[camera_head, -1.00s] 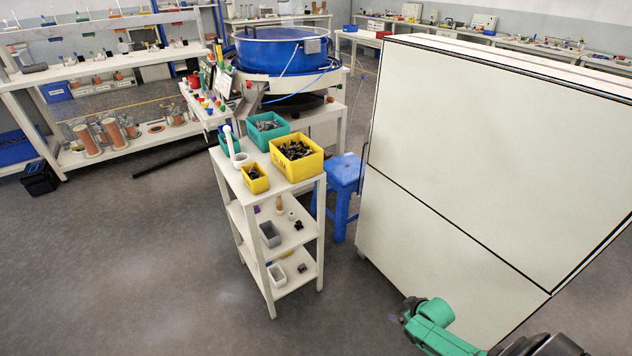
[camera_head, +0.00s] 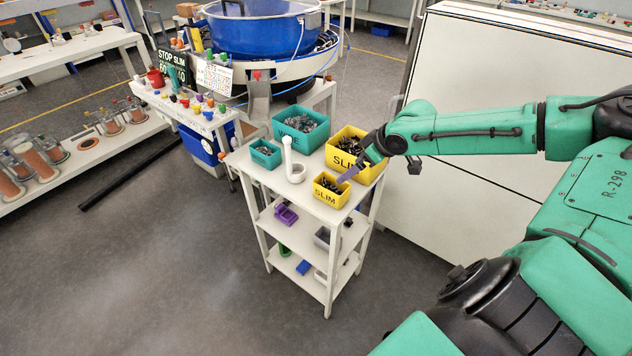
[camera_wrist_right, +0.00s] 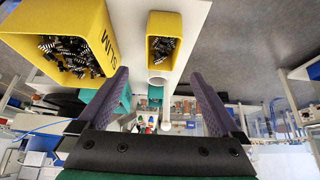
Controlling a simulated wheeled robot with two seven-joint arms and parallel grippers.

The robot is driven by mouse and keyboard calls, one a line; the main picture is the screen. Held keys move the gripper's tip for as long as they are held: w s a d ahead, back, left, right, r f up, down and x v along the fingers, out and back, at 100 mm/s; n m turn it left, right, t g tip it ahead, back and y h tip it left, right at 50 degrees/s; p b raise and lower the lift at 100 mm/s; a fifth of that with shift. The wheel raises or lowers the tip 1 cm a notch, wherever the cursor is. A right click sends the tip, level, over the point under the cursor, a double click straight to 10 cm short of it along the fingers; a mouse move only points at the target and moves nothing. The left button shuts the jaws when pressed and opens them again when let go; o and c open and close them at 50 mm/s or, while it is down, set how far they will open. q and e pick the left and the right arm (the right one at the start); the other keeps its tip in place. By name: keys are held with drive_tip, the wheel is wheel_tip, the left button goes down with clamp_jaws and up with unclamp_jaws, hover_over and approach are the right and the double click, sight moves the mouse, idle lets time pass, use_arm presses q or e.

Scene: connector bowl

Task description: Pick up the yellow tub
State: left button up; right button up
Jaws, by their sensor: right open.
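Two yellow tubs marked SLIM stand on the top shelf of a white rack. The small yellow tub (camera_head: 329,194) is at the front corner and holds dark parts. The large yellow tub (camera_head: 371,177) is behind it, also full of dark parts. My right gripper (camera_head: 349,174) is open and empty over the small tub's far right side, its purple fingers pointing at it. In the right wrist view the small tub (camera_wrist_right: 166,24) lies beyond the gap between the open fingers (camera_wrist_right: 160,73), and the large tub (camera_wrist_right: 92,18) is to the left. Contact cannot be told. My left gripper is out of view.
A blue bowl feeder (camera_head: 262,35) stands behind. A large white cabinet (camera_head: 480,90) is at right. The floor at front left is clear.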

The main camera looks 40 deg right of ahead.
sight(327, 187)
drive_tip(key=b+x, duration=0.3)
drive_tip(key=x, duration=0.4)
drive_tip(key=shift+s+a+f+b, duration=0.1)
drive_tip(key=shift+a+f+b, duration=0.15)
drive_tip(key=shift+b, duration=0.15)
drive_tip(key=shift+w+a+f+b, duration=0.15)
drive_tip(key=shift+w+f+b, duration=0.15)
drive_tip(key=shift+w+f, duration=0.4)
drive_tip(key=shift+w+a, duration=0.1)
drive_tip(key=shift+w, duration=0.1)
drive_tip(key=x, duration=0.5)
drive_tip(key=shift+s, duration=0.25)
drive_tip(key=c, duration=0.7)
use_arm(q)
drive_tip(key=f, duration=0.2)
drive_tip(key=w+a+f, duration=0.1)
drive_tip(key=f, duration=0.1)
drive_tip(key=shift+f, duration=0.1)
use_arm(e)
drive_tip(key=c, duration=0.6)
